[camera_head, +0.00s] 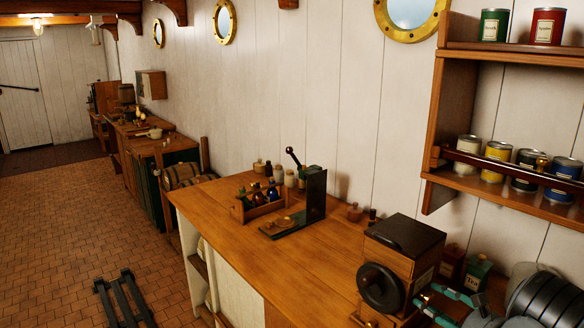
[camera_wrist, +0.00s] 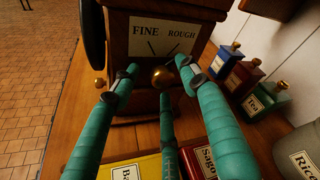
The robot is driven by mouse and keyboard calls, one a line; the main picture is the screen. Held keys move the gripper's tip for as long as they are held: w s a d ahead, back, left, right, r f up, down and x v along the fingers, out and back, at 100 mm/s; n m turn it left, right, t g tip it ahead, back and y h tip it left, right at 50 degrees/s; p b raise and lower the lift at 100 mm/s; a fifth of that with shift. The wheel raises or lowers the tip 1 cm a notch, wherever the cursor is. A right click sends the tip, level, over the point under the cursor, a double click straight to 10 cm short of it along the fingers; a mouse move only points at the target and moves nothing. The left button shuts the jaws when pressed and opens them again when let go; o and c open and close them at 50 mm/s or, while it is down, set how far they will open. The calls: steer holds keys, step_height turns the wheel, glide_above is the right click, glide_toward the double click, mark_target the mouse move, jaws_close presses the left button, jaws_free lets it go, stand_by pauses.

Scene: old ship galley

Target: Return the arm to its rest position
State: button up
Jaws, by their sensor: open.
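My gripper (camera_head: 440,301) is at the lower right in the head view, with its teal fingers open beside the coffee grinder (camera_head: 398,268). In the wrist view the fingers (camera_wrist: 158,82) point at the front of the grinder (camera_wrist: 165,18), under its "FINE ROUGH" label (camera_wrist: 161,36). The grinder's round brass knob (camera_wrist: 163,76) shows between the fingertips. I cannot tell whether any finger touches it. Nothing is held. My arm reaches in from the right edge in the head view.
The grinder's dark wheel (camera_head: 380,288) sticks out at its side. Tea tins (camera_head: 478,270) stand behind the gripper by the wall. A shelf of cans (camera_head: 490,185) hangs above. The counter's middle (camera_head: 270,255) is clear.

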steer(key=b+v, duration=0.2)
steer(key=v, duration=0.6)
steer(key=shift+s+d, duration=0.1)
steer(key=shift+s, duration=0.15)
steer(key=shift+n, duration=0.3)
